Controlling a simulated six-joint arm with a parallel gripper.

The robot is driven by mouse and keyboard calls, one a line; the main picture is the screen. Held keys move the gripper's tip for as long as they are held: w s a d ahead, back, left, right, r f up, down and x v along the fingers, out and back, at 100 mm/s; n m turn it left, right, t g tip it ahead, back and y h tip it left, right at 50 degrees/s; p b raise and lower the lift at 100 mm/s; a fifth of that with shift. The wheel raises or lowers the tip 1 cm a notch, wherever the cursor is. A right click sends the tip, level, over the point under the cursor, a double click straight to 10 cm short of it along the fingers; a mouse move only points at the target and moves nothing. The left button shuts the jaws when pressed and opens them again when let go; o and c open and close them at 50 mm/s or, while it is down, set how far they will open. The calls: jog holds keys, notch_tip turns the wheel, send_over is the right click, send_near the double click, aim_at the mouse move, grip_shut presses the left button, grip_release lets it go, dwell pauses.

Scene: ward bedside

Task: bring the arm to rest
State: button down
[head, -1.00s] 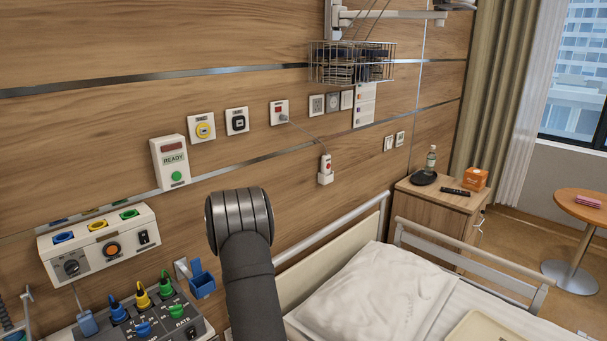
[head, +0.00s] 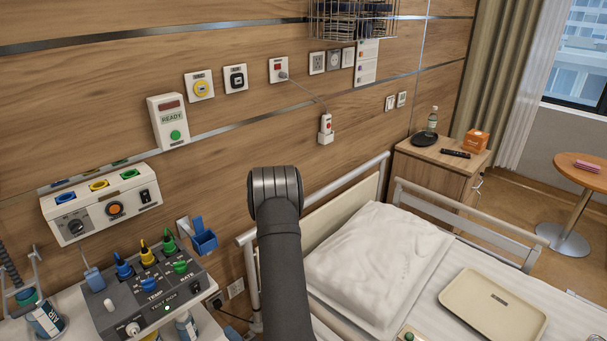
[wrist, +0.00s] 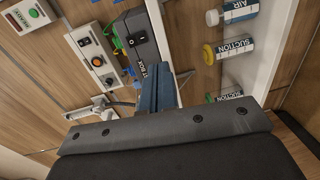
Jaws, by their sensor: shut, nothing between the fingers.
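My arm rises from the bottom middle of the head view, its dark rounded link in front of the wood wall panel; the gripper's fingers are hidden there. In the wrist view my gripper (wrist: 158,82) shows as two blue-grey fingers side by side, shut with nothing between them. Beyond the fingers in that view lies the dark test box (wrist: 143,45). The same test box (head: 163,302) stands at the lower left of the head view, with blue, yellow and green plugs in it.
A white wall unit (head: 103,204) and a READY box (head: 168,122) are on the wall. A blue holder (head: 204,237) juts out beside the arm. The bed with its pillow (head: 375,262) and a beige tray (head: 493,305) is at right. Labelled bottles (wrist: 229,52) show in the wrist view.

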jog(key=w+a+r, duration=0.1)
jog(key=w+a, duration=0.6)
jog(key=r+v, duration=0.1)
jog(key=v, duration=1)
jog(key=w+d+r+m+h, duration=0.2)
jog(key=w+d+m+h, duration=0.5)
jog(key=w+d, duration=0.3)
jog(key=w+d+r+m+h, duration=0.1)
jog(key=d+r+m+h, duration=0.1)
jog(key=d, duration=0.4)
jog(key=w+d+r+m+h, duration=0.1)
jog(key=d+r+m+h, duration=0.2)
jog(key=d+r+m, duration=0.2)
jog(key=shift+w+d+m+h, duration=0.3)
jog(key=shift+d+m, duration=0.5)
jog(key=shift+d, duration=0.45)
